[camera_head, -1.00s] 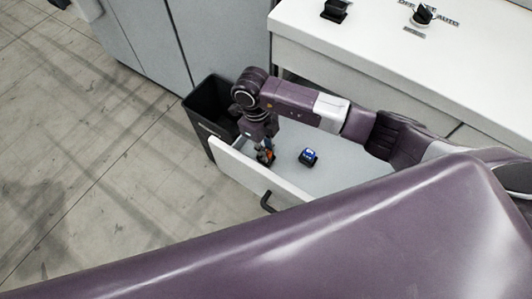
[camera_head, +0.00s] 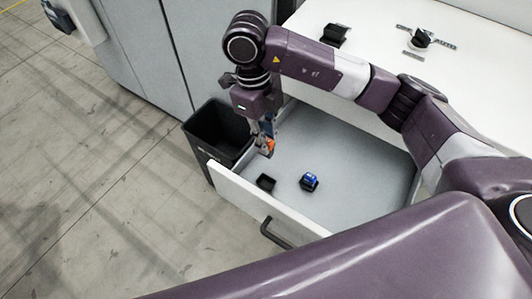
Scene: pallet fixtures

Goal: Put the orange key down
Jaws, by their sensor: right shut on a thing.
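The orange key (camera_head: 268,148) is small and partly hidden by the fingers of my right gripper (camera_head: 266,142). The gripper is shut on it and holds it above the left part of the open drawer (camera_head: 345,165). Below it, on the drawer floor, sits a small black holder (camera_head: 266,182) that looks empty. A blue key (camera_head: 310,180) sits in another dark holder to its right. My left gripper is not in view.
A black bin (camera_head: 218,130) stands just left of the drawer. The drawer front has a dark handle (camera_head: 272,232). The white worktop (camera_head: 375,45) behind carries a black block (camera_head: 334,34) and a rotary switch (camera_head: 422,38).

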